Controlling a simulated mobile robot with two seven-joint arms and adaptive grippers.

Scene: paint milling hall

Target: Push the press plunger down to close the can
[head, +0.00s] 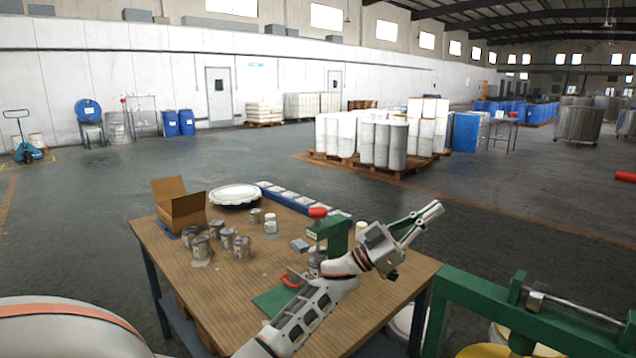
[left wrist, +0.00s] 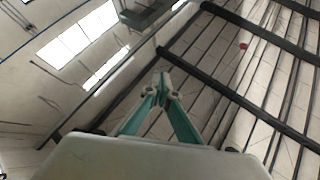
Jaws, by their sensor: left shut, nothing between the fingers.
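The green press (head: 334,232) stands on the wooden table (head: 225,285), with a red knob (head: 318,212) on top of its plunger. My left forearm crosses in front of the press and hides part of it. A metal can (head: 316,256) partly shows under the press head behind my arm; I cannot tell how its lid sits. My left gripper (head: 437,210) is shut and empty, raised to the right of the press and apart from it. In the left wrist view its closed fingers (left wrist: 162,76) point toward the ceiling. My right gripper is not in view.
Several grey cans (head: 242,247), an open cardboard box (head: 182,208), a white round lid (head: 235,195) and a blue tray (head: 300,197) are on the table. A red handle (head: 291,278) lies near the press. A green frame (head: 500,308) stands at the right.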

